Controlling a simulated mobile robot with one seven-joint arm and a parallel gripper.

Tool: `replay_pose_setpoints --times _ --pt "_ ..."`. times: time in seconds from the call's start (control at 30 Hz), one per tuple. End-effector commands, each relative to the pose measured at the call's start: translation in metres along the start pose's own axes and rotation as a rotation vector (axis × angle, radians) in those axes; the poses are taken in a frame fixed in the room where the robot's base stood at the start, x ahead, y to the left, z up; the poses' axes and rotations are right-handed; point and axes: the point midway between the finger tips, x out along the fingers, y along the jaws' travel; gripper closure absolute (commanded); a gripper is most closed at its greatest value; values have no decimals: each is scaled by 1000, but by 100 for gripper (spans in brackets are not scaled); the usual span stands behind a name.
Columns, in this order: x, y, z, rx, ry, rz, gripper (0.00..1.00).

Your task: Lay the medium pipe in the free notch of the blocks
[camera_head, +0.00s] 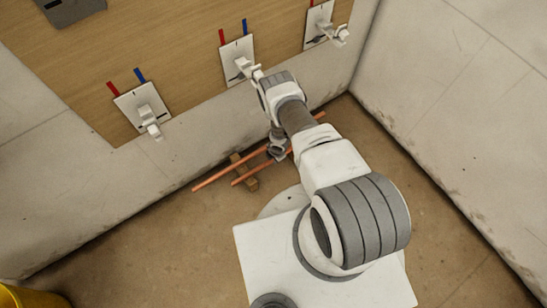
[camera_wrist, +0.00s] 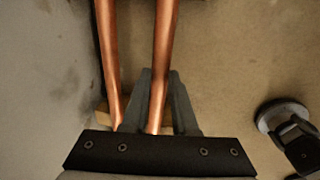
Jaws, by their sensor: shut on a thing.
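Two copper pipes run side by side low over the floor near the wall. The longer-looking one (camera_head: 222,176) is nearer the wall; it also shows at the left in the wrist view (camera_wrist: 108,60). The nearer pipe, which I take to be the medium pipe (camera_head: 246,177), passes between my gripper's fingers in the wrist view (camera_wrist: 165,50). My gripper (camera_head: 277,151) is shut on it. A wooden block (camera_head: 236,158) sits beneath the pipes at their left part. Whether the held pipe rests in a notch I cannot tell. Any other block is hidden by my arm.
A wooden board (camera_head: 190,60) on the wall carries several white plates with valves, such as this plate (camera_head: 237,60), with red and blue marks above. A right wall (camera_head: 460,110) closes the corner. A yellow bucket (camera_head: 30,297) stands lower left. The floor (camera_head: 170,240) left is clear.

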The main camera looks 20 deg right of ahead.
Motion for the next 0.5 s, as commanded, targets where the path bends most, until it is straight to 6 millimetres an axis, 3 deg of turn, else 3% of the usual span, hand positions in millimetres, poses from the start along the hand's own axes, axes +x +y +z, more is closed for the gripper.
replay_pose_setpoints --times 0.33,0.37,0.5 --pt "4 -1 0 0 1 0 100" --pt "4 -1 0 0 1 0 70" --pt "4 -1 0 0 0 0 45"
